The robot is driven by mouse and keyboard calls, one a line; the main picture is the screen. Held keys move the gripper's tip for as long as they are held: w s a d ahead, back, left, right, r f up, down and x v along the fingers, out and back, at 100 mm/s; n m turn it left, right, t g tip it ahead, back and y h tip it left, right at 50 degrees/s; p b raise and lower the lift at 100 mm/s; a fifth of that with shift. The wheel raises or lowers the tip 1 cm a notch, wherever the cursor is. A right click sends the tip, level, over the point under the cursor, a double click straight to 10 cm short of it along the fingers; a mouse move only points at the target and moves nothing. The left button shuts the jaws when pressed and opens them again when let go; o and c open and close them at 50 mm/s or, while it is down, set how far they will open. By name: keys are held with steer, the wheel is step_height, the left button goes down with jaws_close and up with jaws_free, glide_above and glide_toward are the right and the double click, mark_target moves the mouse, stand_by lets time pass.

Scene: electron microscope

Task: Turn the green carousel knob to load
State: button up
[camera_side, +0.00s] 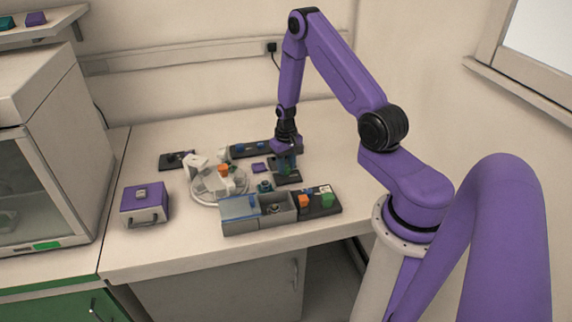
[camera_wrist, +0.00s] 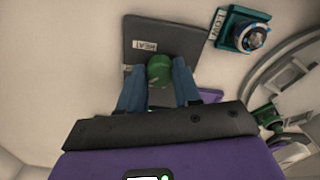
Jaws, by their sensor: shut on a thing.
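My gripper (camera_wrist: 160,88) points down with its blue fingers on either side of a green knob (camera_wrist: 159,68), shut on it. The knob stands on a dark plate (camera_wrist: 140,32) with a small white label that seems to read "HEAT". I cannot tell which way the knob points. In the side view my gripper (camera_side: 288,160) is low over a dark plate (camera_side: 287,180) right of the round carousel (camera_side: 205,199), and its fingers mostly hide the knob.
A teal dial unit (camera_wrist: 243,30) with a label is close by, at the upper right of the wrist view. A grey tray (camera_side: 275,217) with a blue lid stands in front. A purple box (camera_side: 144,206) stands left of the carousel. The bench's left front is clear.

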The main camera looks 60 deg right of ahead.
mark_target(286, 167)
steer(key=n, duration=0.5)
steer(key=shift+n, duration=0.3)
steer(key=n, duration=0.5)
steer(key=shift+d, duration=0.1)
stand_by(0.3)
steer(key=o, duration=1.1)
steer(key=shift+c, duration=0.2)
step_height(286, 167, up, 18)
steer(key=shift+f, duration=0.25)
